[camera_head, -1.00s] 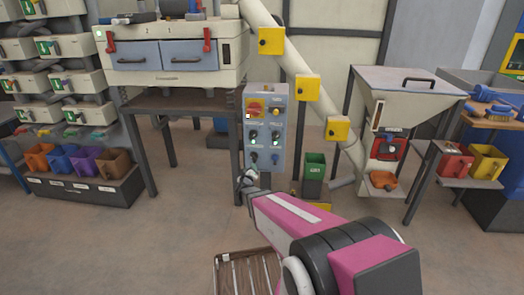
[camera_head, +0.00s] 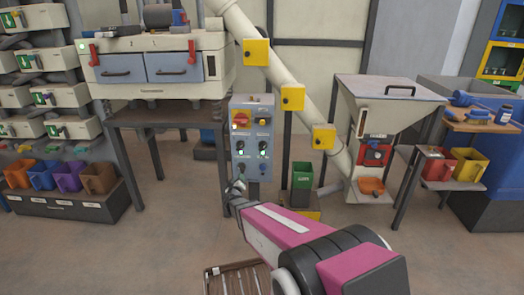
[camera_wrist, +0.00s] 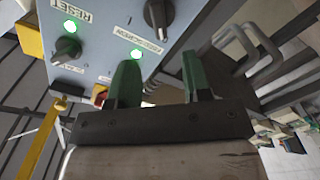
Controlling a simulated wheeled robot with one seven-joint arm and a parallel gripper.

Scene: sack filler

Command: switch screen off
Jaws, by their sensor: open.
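A blue-grey control panel (camera_head: 252,112) stands on a post in the middle of the head view. It carries a red-and-yellow switch (camera_head: 240,120), several dark knobs and lit green lamps. I cannot read which knob is for the screen. In the wrist view the panel (camera_wrist: 105,18) is close and tilted, with a dark knob (camera_wrist: 66,50) by a "RESET" label, another dark knob (camera_wrist: 158,14) and green lamps beside them. My gripper (camera_head: 235,188) is just below the panel; its green fingers (camera_wrist: 160,82) are apart with nothing between them, near the panel's face.
A cream machine with two blue-grey drawers (camera_head: 180,67) stands on a frame left of the panel. A slanted cream tube (camera_head: 290,82) with yellow boxes runs behind to a hopper (camera_head: 388,92). A green bin (camera_head: 302,175) stands right of the post. A slatted crate (camera_head: 238,280) is below my arm.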

